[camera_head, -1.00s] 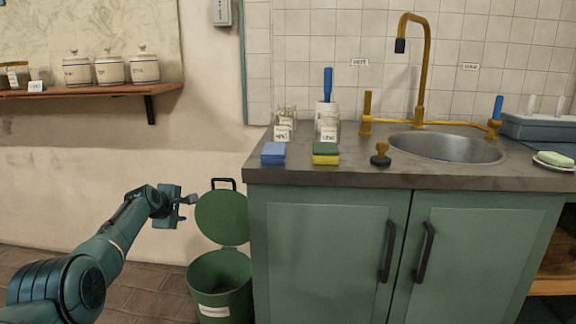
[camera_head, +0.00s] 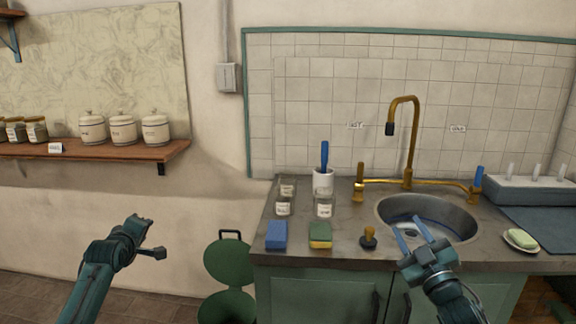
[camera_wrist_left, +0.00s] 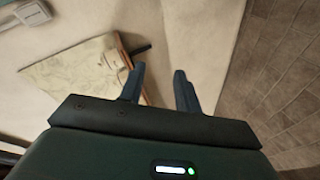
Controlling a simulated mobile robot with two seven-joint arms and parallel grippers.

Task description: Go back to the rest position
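My left gripper (camera_head: 150,245) is at the lower left in the head view, in the air in front of the bare wall and left of the green bin. The left wrist view shows its two fingers (camera_wrist_left: 158,74) apart with nothing between them. My right gripper (camera_head: 412,232) is over the front edge of the sink (camera_head: 465,215). Its two blue fingers point toward the basin and stand apart, with no object visible held between them.
The counter (camera_head: 340,255) holds a blue sponge (camera_head: 276,235), a green-yellow sponge (camera_head: 320,235), a stopper (camera_head: 368,238), glass jars and a tap (camera_head: 407,140). A soap dish (camera_head: 521,240) is at right. The open bin (camera_head: 228,305) stands left of the cabinet.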

